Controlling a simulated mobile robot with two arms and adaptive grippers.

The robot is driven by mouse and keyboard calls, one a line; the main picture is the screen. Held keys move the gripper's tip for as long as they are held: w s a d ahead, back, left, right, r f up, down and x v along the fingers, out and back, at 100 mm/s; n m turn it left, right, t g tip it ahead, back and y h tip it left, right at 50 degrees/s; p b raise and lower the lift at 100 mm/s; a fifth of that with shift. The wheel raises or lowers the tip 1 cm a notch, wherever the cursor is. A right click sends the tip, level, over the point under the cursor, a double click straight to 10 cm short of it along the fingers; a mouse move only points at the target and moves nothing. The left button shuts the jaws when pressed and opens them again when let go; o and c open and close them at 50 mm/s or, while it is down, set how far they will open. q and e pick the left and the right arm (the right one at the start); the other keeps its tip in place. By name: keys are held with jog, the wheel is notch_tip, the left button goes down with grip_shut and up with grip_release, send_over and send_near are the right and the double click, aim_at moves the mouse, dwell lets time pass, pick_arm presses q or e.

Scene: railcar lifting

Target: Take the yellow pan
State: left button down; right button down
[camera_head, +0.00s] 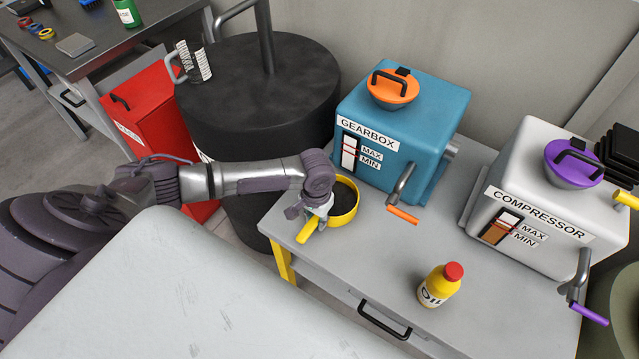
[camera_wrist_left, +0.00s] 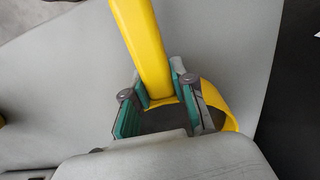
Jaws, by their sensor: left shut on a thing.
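The yellow pan (camera_head: 346,204) is at the left end of the grey table, beside the blue gearbox. It is round with a dark inside, and its yellow handle points toward the front left. My left gripper (camera_head: 318,212) is shut on the pan's handle near the bowl. In the left wrist view the handle (camera_wrist_left: 143,45) passes between the fingers of my gripper (camera_wrist_left: 160,95), and part of the pan's rim (camera_wrist_left: 222,105) shows beyond them. I cannot tell whether the pan touches the table. My right gripper is not in view.
The gearbox (camera_head: 398,130) with an orange cap and crank stands just right of the pan. The white compressor (camera_head: 545,195) stands farther right. An oil bottle (camera_head: 439,285) stands near the table's front. A black drum (camera_head: 255,120) and red box (camera_head: 150,125) are behind my arm.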

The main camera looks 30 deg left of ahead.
pick_arm(q)
jog(key=c, duration=0.9)
grip_release()
